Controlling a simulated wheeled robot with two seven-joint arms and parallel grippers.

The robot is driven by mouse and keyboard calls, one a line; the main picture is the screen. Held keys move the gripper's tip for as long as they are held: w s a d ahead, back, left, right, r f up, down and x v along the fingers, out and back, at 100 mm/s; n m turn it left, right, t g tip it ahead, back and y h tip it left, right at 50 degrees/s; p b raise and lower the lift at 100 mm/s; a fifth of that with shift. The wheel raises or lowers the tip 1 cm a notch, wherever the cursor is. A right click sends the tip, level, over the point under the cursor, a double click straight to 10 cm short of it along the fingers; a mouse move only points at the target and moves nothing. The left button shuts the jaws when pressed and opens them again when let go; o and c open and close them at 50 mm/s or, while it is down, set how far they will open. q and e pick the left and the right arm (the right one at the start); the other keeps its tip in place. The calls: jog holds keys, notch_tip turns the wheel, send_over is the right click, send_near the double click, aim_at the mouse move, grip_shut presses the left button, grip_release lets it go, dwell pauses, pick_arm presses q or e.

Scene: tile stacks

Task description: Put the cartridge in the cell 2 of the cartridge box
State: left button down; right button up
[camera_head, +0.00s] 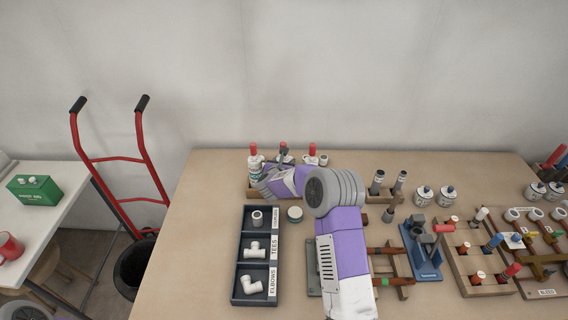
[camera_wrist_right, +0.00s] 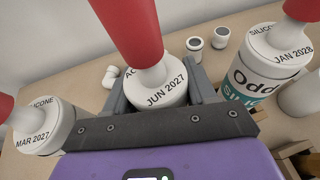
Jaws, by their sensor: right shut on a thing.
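My right gripper (camera_head: 284,163) reaches over the back of the table. In the right wrist view its two grey fingers (camera_wrist_right: 163,96) are shut on a cartridge (camera_wrist_right: 162,88) with a red nozzle, marked JUN 2027. In the head view its red tip (camera_head: 283,146) shows above the gripper. One red-nozzled cartridge stands to its left (camera_head: 254,165), marked MAR 2027 in the wrist view (camera_wrist_right: 42,128). Another is to its right (camera_head: 313,154), marked JAN 2028 (camera_wrist_right: 276,48). The wooden cartridge box (camera_head: 255,193) is mostly hidden behind my arm; its cells cannot be made out. My left gripper is out of view.
A dark tray (camera_head: 237,262) with white pipe fittings lies in front. Racks and tools crowd the right. The table's left side is clear.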

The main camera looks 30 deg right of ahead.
jog(key=shift+r, duration=0.2)
jog(key=o, duration=1.3)
jog(key=shift+f, duration=0.1)
jog(key=shift+o, duration=0.2)
jog(key=v, duration=1.2)
